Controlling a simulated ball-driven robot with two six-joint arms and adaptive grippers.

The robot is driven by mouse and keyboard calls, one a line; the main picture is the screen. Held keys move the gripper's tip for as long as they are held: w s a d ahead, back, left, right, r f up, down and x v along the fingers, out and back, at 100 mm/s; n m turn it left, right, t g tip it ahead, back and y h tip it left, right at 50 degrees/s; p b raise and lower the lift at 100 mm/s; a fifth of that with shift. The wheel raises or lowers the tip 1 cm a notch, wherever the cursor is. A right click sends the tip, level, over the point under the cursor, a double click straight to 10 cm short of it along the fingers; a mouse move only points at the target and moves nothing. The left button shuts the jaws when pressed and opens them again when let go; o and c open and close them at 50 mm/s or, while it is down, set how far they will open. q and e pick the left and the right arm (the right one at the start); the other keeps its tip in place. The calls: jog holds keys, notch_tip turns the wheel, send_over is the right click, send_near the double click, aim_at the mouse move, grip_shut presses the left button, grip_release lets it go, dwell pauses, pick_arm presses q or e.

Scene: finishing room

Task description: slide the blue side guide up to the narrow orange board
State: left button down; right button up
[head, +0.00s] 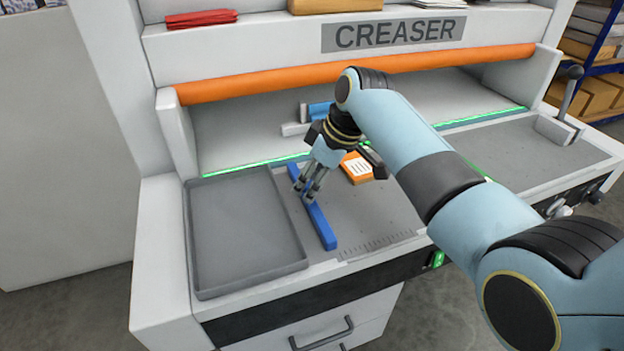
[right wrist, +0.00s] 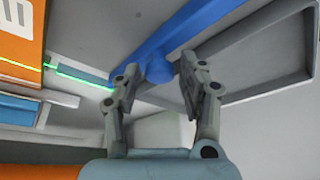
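The blue side guide (head: 321,224) is a long bar lying on the grey bed of the creaser, beside the tray. The narrow orange board (head: 357,168) with a white label lies to its right, with a gap of bare bed between them. My right gripper (head: 307,196) is over the guide, pointing down. In the right wrist view, my right gripper (right wrist: 160,72) has its fingers spread, one on each side of a round blue knob (right wrist: 159,69) on the guide (right wrist: 205,22). Contact cannot be told. The orange board (right wrist: 18,62) shows at the left there. My left gripper is not in view.
A shallow grey tray (head: 196,243) stands just left of the guide. Behind, a blue part (head: 320,111) sits under the orange roller (head: 240,86). A green light line (head: 240,166) crosses the bed. My right arm covers part of the bed right of the board.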

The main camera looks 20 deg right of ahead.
grip_shut()
jog(key=shift+d, duration=0.15)
jog(key=d+p, duration=0.1)
jog(key=d, duration=0.7)
jog(key=shift+w, duration=0.15)
jog(key=shift+d, duration=0.3)
jog(key=shift+a, duration=0.3)
jog(key=shift+o, duration=1.7)
grip_release()
jog(key=shift+d, duration=0.1)
jog(key=v, duration=1.2)
